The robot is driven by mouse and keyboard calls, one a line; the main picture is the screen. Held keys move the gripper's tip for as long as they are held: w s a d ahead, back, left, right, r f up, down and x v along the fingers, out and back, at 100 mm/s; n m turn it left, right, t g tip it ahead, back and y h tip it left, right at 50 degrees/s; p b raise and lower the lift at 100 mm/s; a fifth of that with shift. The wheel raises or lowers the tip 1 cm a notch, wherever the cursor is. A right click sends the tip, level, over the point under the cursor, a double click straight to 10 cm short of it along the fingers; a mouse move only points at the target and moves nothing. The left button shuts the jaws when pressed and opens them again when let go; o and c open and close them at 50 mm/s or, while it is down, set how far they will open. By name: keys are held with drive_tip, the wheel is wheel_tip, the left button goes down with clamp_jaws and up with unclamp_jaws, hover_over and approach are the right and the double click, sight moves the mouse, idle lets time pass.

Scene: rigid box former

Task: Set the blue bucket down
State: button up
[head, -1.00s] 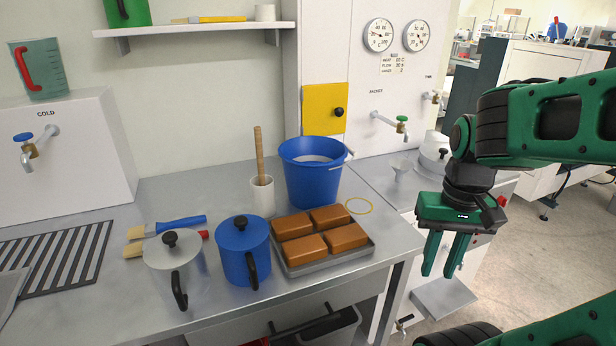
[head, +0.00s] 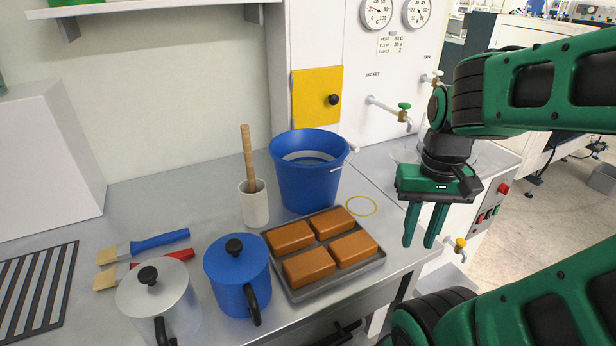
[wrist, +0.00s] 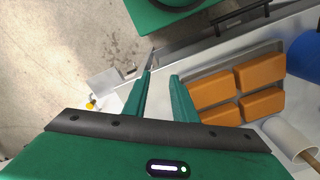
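The blue bucket (head: 307,180) stands upright on the steel counter (head: 160,210), behind the tray of brown blocks. A thin pale handle shows at its right rim, and its inside looks partly filled. In the wrist view only part of the blue bucket (wrist: 305,54) shows at the right edge. My gripper (head: 423,243) points down to the right of the bucket and is apart from it. Its two fingers are spread with nothing between them, as the wrist view (wrist: 160,76) also shows.
A tray (head: 310,291) with several brown blocks sits at the counter's front. A yellow ring (head: 361,205) lies right of the bucket.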

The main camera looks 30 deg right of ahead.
drive_tip(key=w+r+m+t, duration=0.1)
drive_tip(key=w+r+m, duration=0.3)
drive_tip(key=w, duration=0.5)
wheel_tip(320, 180, up, 4)
hover_over(336, 181)
drive_tip(key=d, duration=0.2)
drive_tip(key=shift+w+a+f+m+y, duration=0.2)
drive_tip(key=shift+w+m+y, duration=0.1)
drive_tip(key=shift+w+y, duration=0.1)
drive_tip(key=shift+f, duration=0.25)
drive_tip(key=f, duration=1)
drive_tip(key=shift+w+a+f, duration=0.25)
drive_tip(key=shift+a, duration=0.05)
clamp_jaws()
drive_tip(key=shift+w+r, duration=0.15)
